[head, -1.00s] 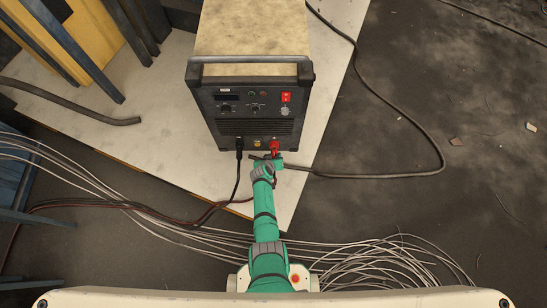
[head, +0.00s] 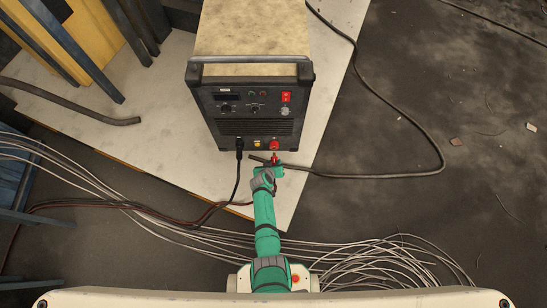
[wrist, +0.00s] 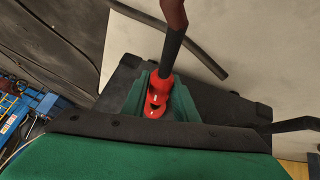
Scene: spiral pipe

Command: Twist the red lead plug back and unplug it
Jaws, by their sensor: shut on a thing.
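The welding machine (head: 250,112) stands upright with its front panel facing me. Its red socket (head: 274,145) is at the lower right of the panel. The red lead plug (head: 275,158) is just in front of the socket, with what looks like a small gap between them. My gripper (head: 274,164) is shut on the plug. In the wrist view the red plug (wrist: 158,92) sits between the green jaws, with a dark cable running up from it.
A black lead (head: 239,146) is plugged in left of the red socket. A thick dark hose (head: 360,176) lies on the floor, passing close to my gripper. Loose pale wires (head: 375,262) lie in front. A pale board (head: 165,130) lies under the machine.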

